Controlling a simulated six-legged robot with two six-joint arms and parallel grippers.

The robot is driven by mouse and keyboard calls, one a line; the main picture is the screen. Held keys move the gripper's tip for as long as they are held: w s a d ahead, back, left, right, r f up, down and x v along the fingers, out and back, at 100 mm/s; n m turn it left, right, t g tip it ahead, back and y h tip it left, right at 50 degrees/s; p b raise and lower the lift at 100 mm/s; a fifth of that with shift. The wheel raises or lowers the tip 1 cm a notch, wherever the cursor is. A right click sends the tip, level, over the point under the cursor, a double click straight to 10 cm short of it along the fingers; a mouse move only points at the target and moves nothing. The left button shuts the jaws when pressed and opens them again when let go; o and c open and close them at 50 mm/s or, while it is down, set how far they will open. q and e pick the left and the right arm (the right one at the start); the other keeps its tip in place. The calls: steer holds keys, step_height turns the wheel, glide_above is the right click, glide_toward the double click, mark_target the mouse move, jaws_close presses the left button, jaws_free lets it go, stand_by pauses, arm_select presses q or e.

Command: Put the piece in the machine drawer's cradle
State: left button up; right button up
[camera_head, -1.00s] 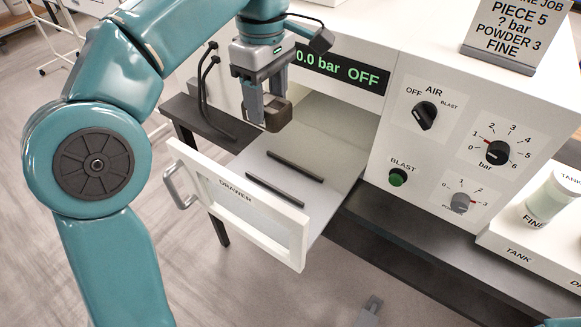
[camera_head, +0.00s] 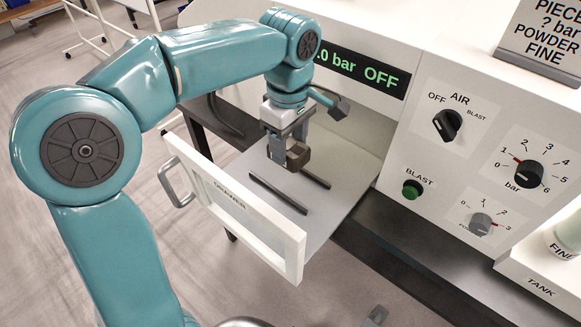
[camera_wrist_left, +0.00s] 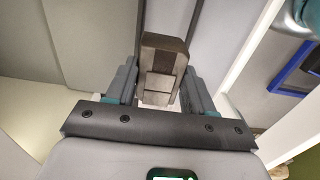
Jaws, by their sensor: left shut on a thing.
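The piece, a small brown block (camera_head: 298,155), is held in my left gripper (camera_head: 287,158) above the open drawer. In the left wrist view the piece (camera_wrist_left: 160,68) sits between the two grey fingers, which are shut on it. The drawer (camera_head: 235,212) is pulled out, with a white framed front and a grey floor. The cradle shows as two dark parallel rails (camera_head: 278,193) on that floor. The gripper hangs over the far part of the rails, partly hiding the far rail. I cannot tell whether the piece touches the rails. My right gripper is not in view.
The white machine panel (camera_head: 480,150) stands right of the drawer, with dials, a green blast button (camera_head: 413,189) and a display (camera_head: 362,74) reading OFF. A dark bench edge (camera_head: 440,262) runs below it. A white tank tray (camera_head: 535,278) is at the right.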

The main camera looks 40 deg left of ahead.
arm_select(q)
steer(key=shift+s+f, duration=0.25)
steer(key=shift+f, duration=0.45)
steer(key=shift+s+d+f, duration=0.15)
steer(key=shift+s+f, duration=0.05)
steer(key=shift+f, duration=0.05)
steer(key=f, duration=0.4)
steer(key=shift+w+f, duration=0.35)
steer(key=shift+w, duration=0.05)
steer(key=shift+s+d+r, duration=0.1)
steer(key=shift+s, duration=0.2)
steer(key=shift+w+f, duration=0.15)
steer(key=shift+f, duration=0.05)
steer(key=o, duration=1.4)
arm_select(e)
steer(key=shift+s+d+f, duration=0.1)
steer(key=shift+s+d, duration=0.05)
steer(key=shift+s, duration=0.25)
arm_select(q)
steer(key=shift+r, duration=0.1)
